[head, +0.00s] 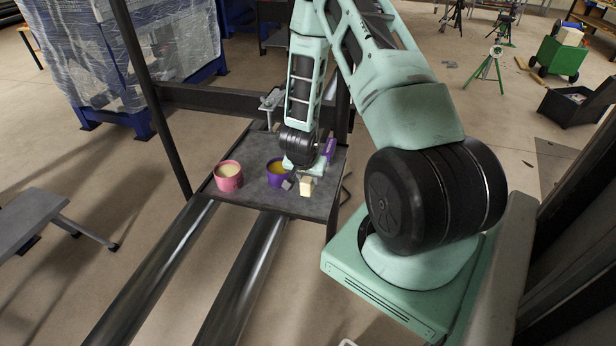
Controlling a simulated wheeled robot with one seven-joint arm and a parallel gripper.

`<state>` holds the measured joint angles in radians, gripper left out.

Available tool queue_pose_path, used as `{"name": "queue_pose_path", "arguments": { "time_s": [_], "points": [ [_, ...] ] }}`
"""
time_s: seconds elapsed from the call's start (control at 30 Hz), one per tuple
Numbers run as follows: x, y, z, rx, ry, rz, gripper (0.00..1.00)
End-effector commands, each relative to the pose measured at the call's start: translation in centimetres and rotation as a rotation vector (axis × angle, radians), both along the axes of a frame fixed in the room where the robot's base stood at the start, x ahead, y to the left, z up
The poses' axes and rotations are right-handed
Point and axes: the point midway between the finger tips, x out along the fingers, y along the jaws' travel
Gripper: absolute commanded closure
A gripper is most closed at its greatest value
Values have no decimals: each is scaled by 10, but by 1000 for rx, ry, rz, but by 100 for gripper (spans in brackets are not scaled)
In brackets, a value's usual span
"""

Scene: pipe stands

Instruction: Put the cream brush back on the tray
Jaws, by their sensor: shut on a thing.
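The cream brush (306,187) shows as a small pale block just below my gripper (297,180), over the front right part of the dark tray (268,203). My gripper points down and is shut on the brush; my wrist hides much of the grip. I cannot tell whether the brush touches the tray.
A pink pot with pale contents (229,178) stands on the tray's left. A purple pot with yellow contents (275,178) stands close left of my gripper. A purple item (329,149) is at the right. Dark pipes (165,262) run toward the front.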

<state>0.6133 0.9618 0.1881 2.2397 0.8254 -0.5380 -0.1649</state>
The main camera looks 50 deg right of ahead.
Motion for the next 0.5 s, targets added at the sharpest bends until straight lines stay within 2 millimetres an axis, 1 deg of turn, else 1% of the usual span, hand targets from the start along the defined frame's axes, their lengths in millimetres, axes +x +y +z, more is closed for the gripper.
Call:
{"name": "queue_pose_path", "arguments": {
  "time_s": [0.5],
  "points": [
    [0,0,-7,0,0,0,96]
  ]
}}
